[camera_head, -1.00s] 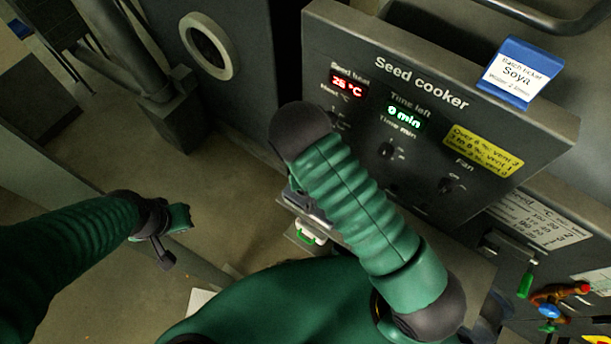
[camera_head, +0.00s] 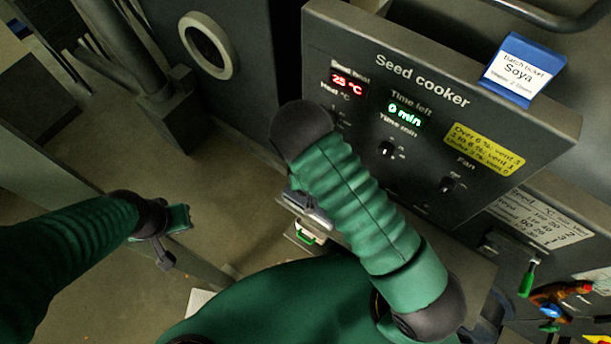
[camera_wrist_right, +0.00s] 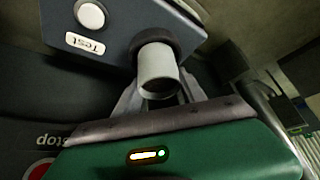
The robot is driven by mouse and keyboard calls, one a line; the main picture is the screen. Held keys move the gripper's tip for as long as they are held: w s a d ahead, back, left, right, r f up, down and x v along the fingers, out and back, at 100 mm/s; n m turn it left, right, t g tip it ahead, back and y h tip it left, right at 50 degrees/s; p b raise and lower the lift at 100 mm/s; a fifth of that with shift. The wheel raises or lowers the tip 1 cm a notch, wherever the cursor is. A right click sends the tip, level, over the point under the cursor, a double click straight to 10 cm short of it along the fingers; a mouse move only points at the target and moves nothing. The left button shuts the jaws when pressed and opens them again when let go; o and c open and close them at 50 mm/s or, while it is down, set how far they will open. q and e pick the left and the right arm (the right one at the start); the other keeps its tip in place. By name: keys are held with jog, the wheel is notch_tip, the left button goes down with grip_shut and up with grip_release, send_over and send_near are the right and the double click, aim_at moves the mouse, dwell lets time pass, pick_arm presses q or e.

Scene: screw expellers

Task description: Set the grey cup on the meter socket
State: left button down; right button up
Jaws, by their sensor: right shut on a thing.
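The grey cup (camera_wrist_right: 158,76) is a short light-grey cylinder in the right wrist view, with its open mouth toward the camera. My right gripper (camera_wrist_right: 160,88) is shut on it, with a finger on each side. The cup's far end meets the dark round socket (camera_wrist_right: 168,38) on the blue-grey meter (camera_wrist_right: 122,38). I cannot tell whether it is fully seated or only touching. In the head view my right forearm largely hides the right gripper and the cup. My left gripper (camera_head: 172,232) hangs at the left, away from the cooker; its jaw opening is unclear.
The meter has a white round button (camera_wrist_right: 90,15) beside a Test label. A red stop button (camera_wrist_right: 40,170) is at the lower left of the wrist view. The seed cooker panel (camera_head: 440,130) stands behind my right arm. Open floor (camera_head: 235,175) lies between my arms.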

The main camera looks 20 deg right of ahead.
jog(key=shift+f+b, duration=0.3)
jog(key=shift+f, duration=0.15)
jog(key=o, duration=1.1)
jog(key=shift+r, duration=0.1)
jog(key=shift+c, duration=0.2)
jog(key=shift+p+v, duration=1)
jog(key=shift+v, duration=0.1)
jog(key=p+v, duration=0.6)
jog(key=v, duration=0.3)
jog(key=shift+w, duration=0.1)
